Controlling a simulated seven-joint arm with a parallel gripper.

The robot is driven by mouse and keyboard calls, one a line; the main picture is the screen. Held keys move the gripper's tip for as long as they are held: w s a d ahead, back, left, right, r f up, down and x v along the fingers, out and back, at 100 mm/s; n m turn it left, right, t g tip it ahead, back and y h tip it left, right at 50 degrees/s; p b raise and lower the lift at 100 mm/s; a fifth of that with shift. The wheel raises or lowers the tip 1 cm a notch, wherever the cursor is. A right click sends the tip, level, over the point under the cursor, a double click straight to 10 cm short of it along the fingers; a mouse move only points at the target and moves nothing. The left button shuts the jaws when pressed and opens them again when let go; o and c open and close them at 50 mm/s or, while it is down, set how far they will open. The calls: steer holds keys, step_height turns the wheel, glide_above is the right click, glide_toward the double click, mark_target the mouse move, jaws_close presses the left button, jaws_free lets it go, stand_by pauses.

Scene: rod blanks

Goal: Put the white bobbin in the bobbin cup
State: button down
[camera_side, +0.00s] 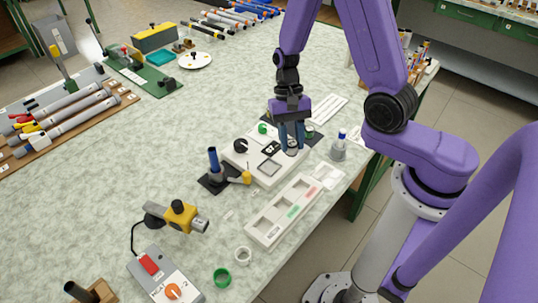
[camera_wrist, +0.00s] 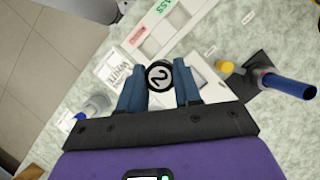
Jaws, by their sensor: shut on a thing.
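My gripper (camera_side: 291,146) points down over the pale fixture block (camera_side: 262,177). In the wrist view my gripper (camera_wrist: 160,90) has its two blue fingers on either side of a round piece (camera_wrist: 159,76) with a black rim and a pale face marked like a 2. It is shut on this piece. I cannot tell whether this piece is the white bobbin. A white ring (camera_side: 243,255) and a green ring (camera_side: 222,278) lie apart on the table near the front. A small card reading WHITE (camera_wrist: 114,73) lies beside the fingers. I cannot make out which thing is the bobbin cup.
A blue-topped post (camera_side: 213,160) on a black base stands left of the block, beside a yellow piece (camera_side: 247,178). A sectioned white tray (camera_side: 262,228) lies in front. A clear bottle (camera_side: 338,148) stands right, near the table edge.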

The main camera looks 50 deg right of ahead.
steer(key=w+f, duration=0.4)
steer(key=w+a+f, duration=0.1)
steer(key=w+f, duration=0.1)
steer(key=shift+w+f, duration=0.35)
steer(key=shift+f, duration=1.5)
steer(key=shift+f, duration=0.15)
steer(key=c, duration=0.8)
jaws_free()
